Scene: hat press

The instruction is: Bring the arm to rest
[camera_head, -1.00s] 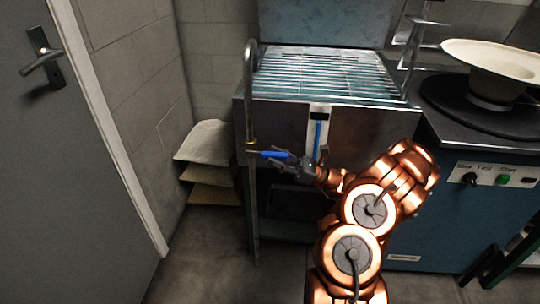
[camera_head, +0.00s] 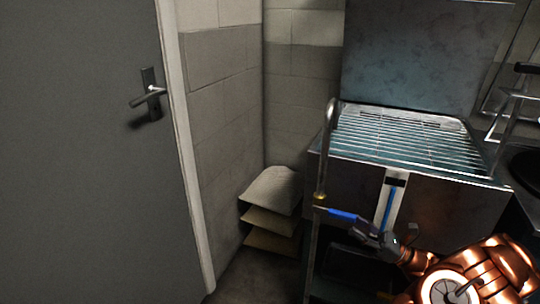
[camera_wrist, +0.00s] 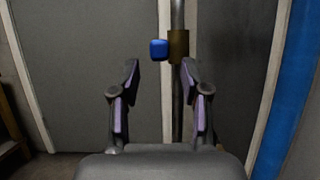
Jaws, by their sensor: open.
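My gripper (camera_head: 366,229) is in front of the steel cabinet's left side, beside the blue lever (camera_head: 342,214). In the wrist view my gripper (camera_wrist: 160,75) is open, with nothing between its fingers. The lever's blue end (camera_wrist: 158,49) shows just above and beyond the fingertips. The lever sticks out sideways from a brass valve (camera_head: 319,199) on a vertical pipe (camera_head: 327,150). The valve also shows in the wrist view (camera_wrist: 178,45). I cannot tell whether a finger touches the lever. My copper-coloured arm reaches in from the lower right.
The cabinet (camera_head: 445,211) has a slatted top (camera_head: 400,138) and a blue-marked gauge strip (camera_head: 390,203). Stacked sacks (camera_head: 272,191) lie in the corner left of the pipe. A grey door (camera_head: 85,190) with a handle (camera_head: 149,97) stands at the left.

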